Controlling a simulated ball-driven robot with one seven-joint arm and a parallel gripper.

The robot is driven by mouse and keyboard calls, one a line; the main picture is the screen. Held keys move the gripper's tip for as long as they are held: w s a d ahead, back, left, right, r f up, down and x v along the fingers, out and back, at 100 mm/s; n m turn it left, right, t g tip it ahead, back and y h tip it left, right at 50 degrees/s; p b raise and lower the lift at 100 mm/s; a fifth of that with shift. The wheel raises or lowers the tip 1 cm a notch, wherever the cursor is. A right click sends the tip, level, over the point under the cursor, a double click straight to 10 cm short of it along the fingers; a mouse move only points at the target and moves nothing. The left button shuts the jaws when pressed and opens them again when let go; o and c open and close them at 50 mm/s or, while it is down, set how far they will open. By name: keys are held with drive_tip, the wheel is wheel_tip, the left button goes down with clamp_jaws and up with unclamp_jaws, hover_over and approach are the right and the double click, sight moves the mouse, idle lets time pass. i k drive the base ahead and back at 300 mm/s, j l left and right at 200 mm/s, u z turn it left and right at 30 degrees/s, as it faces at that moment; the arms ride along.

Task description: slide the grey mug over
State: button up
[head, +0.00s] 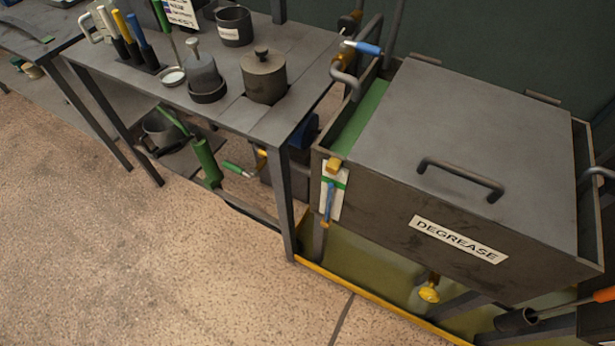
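A dark grey, open-topped mug-like cup (234,27) with a white label stands upright at the back of the metal bench (115,70). The label's writing is too small to read, and I see no handle on it. A second grey open vessel (160,129) is on the lower shelf, partly hidden by a green handle. I cannot tell for sure which of these is the grey mug. My gripper is not in view.
On the bench, a lidded pot (264,78) and a knobbed canister (203,75) stand in front of the cup. Colored-handled tools (130,38) stand to the left. The lidded DEGREASE tank (460,130) is right of the bench. Floor (130,250) at front left is clear.

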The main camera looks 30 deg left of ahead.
sight(160, 129)
drive_tip(key=u, duration=1.75)
